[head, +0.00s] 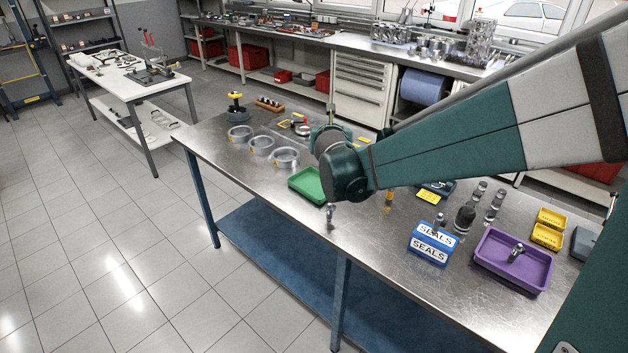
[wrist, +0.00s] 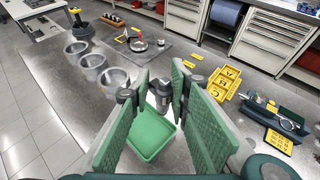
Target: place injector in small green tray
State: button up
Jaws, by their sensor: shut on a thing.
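In the wrist view my gripper (wrist: 160,92) is shut on the injector (wrist: 160,88), a small grey metal cylinder held between the tips of the green finger pads. The green tray (wrist: 150,148) shows just below and behind the fingers, and its inside looks empty. In the head view the green tray (head: 303,187) sits on the steel bench, left of my wrist and partly hidden by it. A small grey metal piece (head: 331,217) shows below my wrist, beside the tray's right side. My fingers are mostly hidden there, and the height of the injector above the bench is hard to tell.
Three metal rings (head: 262,145) stand behind the tray. A purple tray (head: 487,261) with a metal part inside, blue-and-white SEALS boxes (head: 431,252), dark and metal cylinders and yellow bins (head: 549,228) are to the right. The front bench edge is close to the green tray.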

jog(key=r+n+y, duration=0.1)
jog(key=r, duration=0.1)
send_over(315, 194)
notch_tip(315, 194, down, 11)
jog(key=shift+f, duration=0.2)
dwell(0.4)
notch_tip(315, 194, down, 6)
jog(key=b, duration=0.1)
dwell(0.7)
jog(key=shift+f, duration=0.15)
jog(key=shift+f+b, duration=0.4)
jog(key=shift+f, duration=1.45)
jog(key=shift+f, duration=0.1)
